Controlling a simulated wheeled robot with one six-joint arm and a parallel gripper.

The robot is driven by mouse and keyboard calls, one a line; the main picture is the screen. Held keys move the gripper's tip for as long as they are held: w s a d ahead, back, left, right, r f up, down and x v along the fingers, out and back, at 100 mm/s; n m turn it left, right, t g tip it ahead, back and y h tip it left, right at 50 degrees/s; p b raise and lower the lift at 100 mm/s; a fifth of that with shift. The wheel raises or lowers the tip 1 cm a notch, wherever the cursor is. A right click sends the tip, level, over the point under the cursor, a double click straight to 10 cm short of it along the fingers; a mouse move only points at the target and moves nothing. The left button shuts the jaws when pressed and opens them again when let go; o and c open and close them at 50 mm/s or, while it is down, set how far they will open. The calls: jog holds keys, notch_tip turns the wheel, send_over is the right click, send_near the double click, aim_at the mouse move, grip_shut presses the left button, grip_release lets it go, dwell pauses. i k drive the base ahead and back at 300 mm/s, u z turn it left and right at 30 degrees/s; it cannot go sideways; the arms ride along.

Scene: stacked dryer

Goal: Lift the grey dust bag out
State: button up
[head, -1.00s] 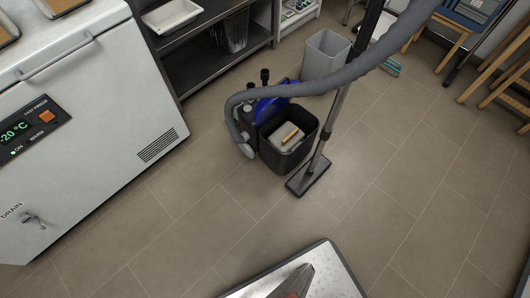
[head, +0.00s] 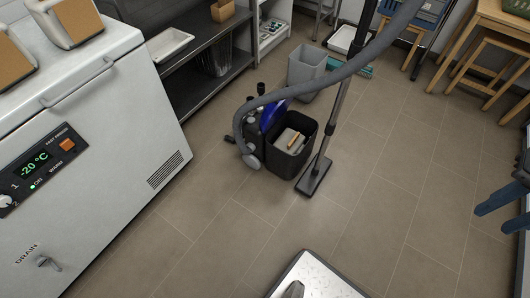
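The grey dust bag (head: 285,138) sits inside the open black bin of the vacuum cleaner (head: 306,160), in the middle of the head view. An orange-tan strip (head: 294,140) shows on top of the bag. Its lower part is hidden by the bin walls. The vacuum has a blue part (head: 271,112) behind the bin and a grey hose (head: 331,79) arching over it to the upper right. My gripper cannot be made out in the head view. Only a grey tip, probably part of my arm, shows at the bottom edge, well short of the vacuum.
The wand's floor head (head: 314,178) stands just right of the bin. A grey waste bin (head: 305,67) stands behind. A white freezer (head: 110,150) fills the left, beside dark shelving (head: 200,62). Blue-grey prongs (head: 499,200) enter at the right edge.

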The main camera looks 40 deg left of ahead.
aim_at(291, 148)
jog(key=u, duration=1.45)
jog(key=i, duration=1)
jog(key=z, duration=0.05)
